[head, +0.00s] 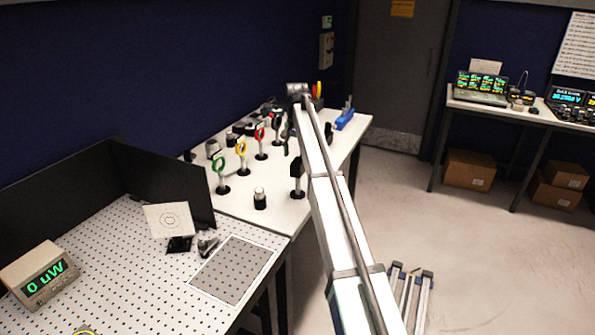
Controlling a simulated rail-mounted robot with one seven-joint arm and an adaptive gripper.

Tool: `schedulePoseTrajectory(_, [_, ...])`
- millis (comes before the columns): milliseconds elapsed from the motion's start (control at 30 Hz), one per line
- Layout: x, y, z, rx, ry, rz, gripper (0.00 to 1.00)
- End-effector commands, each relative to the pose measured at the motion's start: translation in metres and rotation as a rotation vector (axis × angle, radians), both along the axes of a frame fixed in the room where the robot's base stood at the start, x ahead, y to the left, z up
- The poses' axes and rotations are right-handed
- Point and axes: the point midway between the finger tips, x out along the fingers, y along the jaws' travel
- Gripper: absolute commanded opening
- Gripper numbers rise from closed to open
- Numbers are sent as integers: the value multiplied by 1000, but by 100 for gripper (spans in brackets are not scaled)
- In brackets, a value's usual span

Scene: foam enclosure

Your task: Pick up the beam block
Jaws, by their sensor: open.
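A dark block on a short post with a round black base (297,172) stands near the front right of the white tabletop. It looks like the beam block, but I cannot be certain. My arm reaches from the bottom of the head view up over the right side of the white tabletop, passing just right of the dark block. The arm's far end is near the back of the tabletop. I cannot make out my gripper's fingers there.
Several posts with coloured rings, including a green one (221,174) and a yellow one (242,157), stand on the white tabletop (235,203). A short dark post (260,198) stands near its front. A meter (42,275) reads 0 uW. The floor at right is mostly clear.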

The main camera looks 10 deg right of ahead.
Motion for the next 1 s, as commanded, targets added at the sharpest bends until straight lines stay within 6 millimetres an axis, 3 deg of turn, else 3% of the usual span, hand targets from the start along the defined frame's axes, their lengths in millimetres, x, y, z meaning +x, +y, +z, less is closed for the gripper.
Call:
schedulePoseTrajectory(133, [-1, 0, -18, 0, 0, 0, 71])
schedulePoseTrajectory(467, [2, -2, -34, 0, 0, 0, 71])
schedulePoseTrajectory(800, [6, -5, -75, 0, 0, -1, 71])
schedulePoseTrajectory(1000, [7, -4, -78, 0, -1, -1, 71])
